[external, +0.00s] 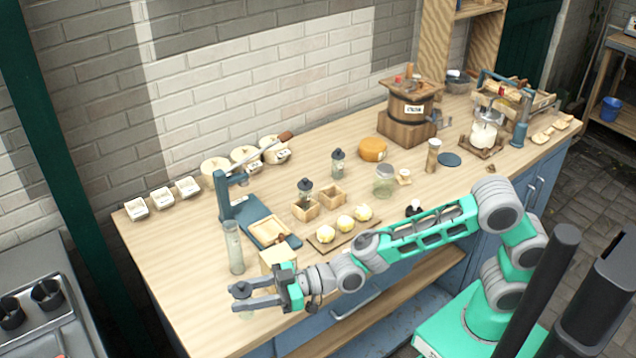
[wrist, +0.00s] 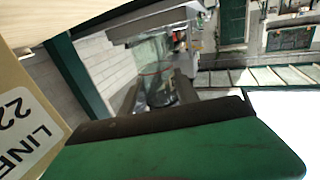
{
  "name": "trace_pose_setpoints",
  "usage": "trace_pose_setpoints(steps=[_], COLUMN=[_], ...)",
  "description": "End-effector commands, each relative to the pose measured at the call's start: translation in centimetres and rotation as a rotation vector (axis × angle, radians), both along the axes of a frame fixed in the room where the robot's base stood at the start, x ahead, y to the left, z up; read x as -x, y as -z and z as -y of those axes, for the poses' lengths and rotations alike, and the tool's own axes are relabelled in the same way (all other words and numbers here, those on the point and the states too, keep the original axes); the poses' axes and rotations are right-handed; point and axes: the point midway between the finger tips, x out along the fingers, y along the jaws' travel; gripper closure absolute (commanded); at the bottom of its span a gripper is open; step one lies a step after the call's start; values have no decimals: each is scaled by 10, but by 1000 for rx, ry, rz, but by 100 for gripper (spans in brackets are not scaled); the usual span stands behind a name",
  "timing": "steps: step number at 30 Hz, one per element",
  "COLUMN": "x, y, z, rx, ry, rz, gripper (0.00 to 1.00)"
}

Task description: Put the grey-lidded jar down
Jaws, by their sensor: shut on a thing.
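My gripper (external: 258,295) is at the front left of the workbench, with its fingers pointing left. It is shut on the grey-lidded jar (external: 246,315), a small glass jar that is mostly hidden by the fingers. In the wrist view, the clear glass of the jar (wrist: 153,50) and a dark part show between the fingers (wrist: 160,85). I cannot tell whether the jar's bottom touches the bench. The wooden bench top (external: 180,280) has bare room to the left of my gripper.
A tall glass cylinder (external: 234,248) stands just behind my gripper, and a pale block (external: 277,258) is close to it. A blue press (external: 262,215), a board with round yellow pieces (external: 344,226) and dark-topped jars (external: 338,163) stand farther back. The bench's front edge is near.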

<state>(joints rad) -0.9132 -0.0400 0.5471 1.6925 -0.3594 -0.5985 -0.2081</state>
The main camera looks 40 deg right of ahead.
Motion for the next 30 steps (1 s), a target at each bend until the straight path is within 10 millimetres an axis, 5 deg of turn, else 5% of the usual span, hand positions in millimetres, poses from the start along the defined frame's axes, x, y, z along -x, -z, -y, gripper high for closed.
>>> trace_pose_setpoints(steps=[2,13,17,23,30], x=[10,55,50,26,32], y=[-27,-60,-79,-147,-193], z=[16,84,104,170,228], rx=[-7,-2,-7,-19,-6], ry=[0,0,12,37,35], rz=[6,2,-6,-23,-3], gripper=[100,100,100,100,100])
